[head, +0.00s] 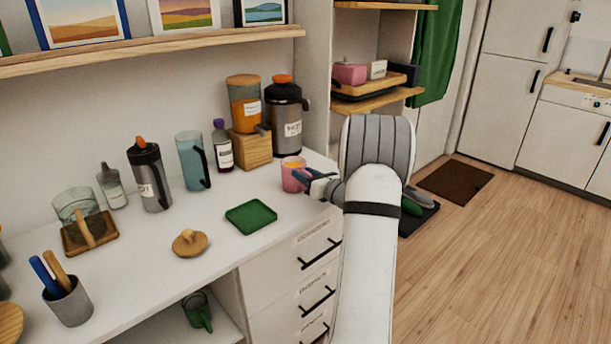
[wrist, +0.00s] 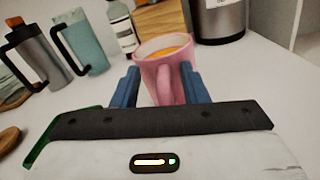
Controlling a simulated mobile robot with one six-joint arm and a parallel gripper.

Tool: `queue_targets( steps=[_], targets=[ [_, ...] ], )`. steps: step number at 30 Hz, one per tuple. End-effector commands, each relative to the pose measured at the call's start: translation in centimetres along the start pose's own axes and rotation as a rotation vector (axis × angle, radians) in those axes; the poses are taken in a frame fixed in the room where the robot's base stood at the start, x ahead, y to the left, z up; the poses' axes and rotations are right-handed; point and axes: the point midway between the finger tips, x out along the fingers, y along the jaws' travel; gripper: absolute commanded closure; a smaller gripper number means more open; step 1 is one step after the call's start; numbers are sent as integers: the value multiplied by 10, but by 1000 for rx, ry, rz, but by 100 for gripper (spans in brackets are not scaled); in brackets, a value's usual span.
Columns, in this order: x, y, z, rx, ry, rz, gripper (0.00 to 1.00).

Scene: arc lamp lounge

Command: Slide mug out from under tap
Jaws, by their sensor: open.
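A pink mug (head: 293,174) with an orange drink in it stands upright on the white counter, in front of a drink dispenser (head: 245,101) with an orange drink, which sits on a wooden block (head: 251,149). In the wrist view the mug (wrist: 165,62) stands between my gripper's two blue fingers, its handle pointing toward me. My gripper (head: 312,180) is open, a finger on each side of the mug; I cannot tell whether either one touches it. The dispenser's tap (head: 264,128) is small in the head view, and the mug is a little in front of it.
A dark flask labelled HOT (head: 286,118) stands behind the mug. A green coaster (head: 251,217) lies to the left on clear counter, with a wooden lid (head: 190,243) farther left. A dark bottle (head: 222,148) and a blue pitcher (head: 193,161) stand at the back.

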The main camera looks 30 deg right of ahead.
Motion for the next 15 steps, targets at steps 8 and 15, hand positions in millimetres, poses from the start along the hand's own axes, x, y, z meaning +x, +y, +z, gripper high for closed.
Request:
queue_targets(
  steps=[8,15],
  targets=[
    [-26,-1,0,0,0,-3,60],
    [-65,-1,0,1,0,-3,60]
  ],
)
